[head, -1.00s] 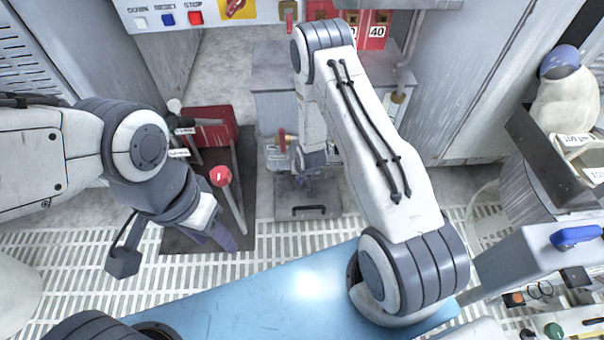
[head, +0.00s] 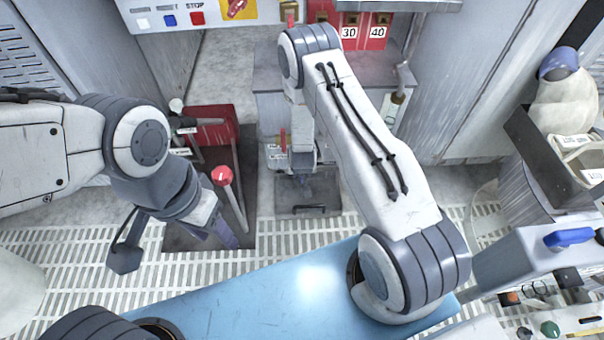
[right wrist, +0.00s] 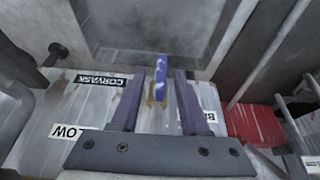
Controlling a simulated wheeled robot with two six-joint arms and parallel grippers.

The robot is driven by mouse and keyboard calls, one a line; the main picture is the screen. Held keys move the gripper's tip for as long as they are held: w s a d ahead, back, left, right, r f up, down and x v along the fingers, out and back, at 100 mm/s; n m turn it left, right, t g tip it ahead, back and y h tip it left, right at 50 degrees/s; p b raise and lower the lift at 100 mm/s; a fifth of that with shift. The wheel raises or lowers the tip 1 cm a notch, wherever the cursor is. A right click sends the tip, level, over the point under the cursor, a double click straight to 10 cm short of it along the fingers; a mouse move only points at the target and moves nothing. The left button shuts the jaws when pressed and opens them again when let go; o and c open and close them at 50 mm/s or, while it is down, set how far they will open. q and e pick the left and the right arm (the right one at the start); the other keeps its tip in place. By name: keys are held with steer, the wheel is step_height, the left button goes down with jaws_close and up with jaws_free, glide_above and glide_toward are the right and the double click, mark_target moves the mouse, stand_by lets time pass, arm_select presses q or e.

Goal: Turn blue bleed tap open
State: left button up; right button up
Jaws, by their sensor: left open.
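The blue bleed tap (right wrist: 161,76) shows in the right wrist view as a narrow blue handle on a brass-coloured stem, in front of a grey labelled panel. My right gripper (right wrist: 160,78) is open, with one purple finger on each side of the blue handle and a visible gap on both sides. In the head view the right gripper is small and partly hidden by my own right arm, and I cannot make out the blue tap there. My left gripper (head: 226,236) is open and empty, low at the left over the dark floor mat.
The panel (right wrist: 85,105) carries labels reading CORVASK and LOW. A red-knobbed lever (head: 223,175) stands near my left gripper. A red box (head: 213,125) lies behind it. A black handle (head: 308,208) sits low near the cabinet. Trays (head: 555,150) stand at the right.

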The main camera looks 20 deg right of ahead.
steer(key=p+v, duration=0.5)
steer(key=v, duration=0.5)
steer(key=shift+r+p, duration=0.2)
steer(key=shift+p, duration=0.1)
steer(key=s+a+r+n+g+y+p, duration=0.1)
steer(key=s+a+r+n, duration=0.15)
steer(key=a+r, duration=0.65)
steer(key=s+a+r+n+g+y+p, duration=0.15)
steer(key=s+a+r, duration=0.3)
steer(key=r, duration=0.75)
steer(key=s+r+n+g+p, duration=0.2)
steer(key=s+r+n, duration=0.4)
steer(key=s+r, duration=1.05)
step_height(320, 180, up, 37)
steer(key=s+p, duration=0.2)
steer(key=p, duration=3.5)
steer(key=shift+a+n+p, duration=0.2)
steer(key=shift+n+p, duration=0.1)
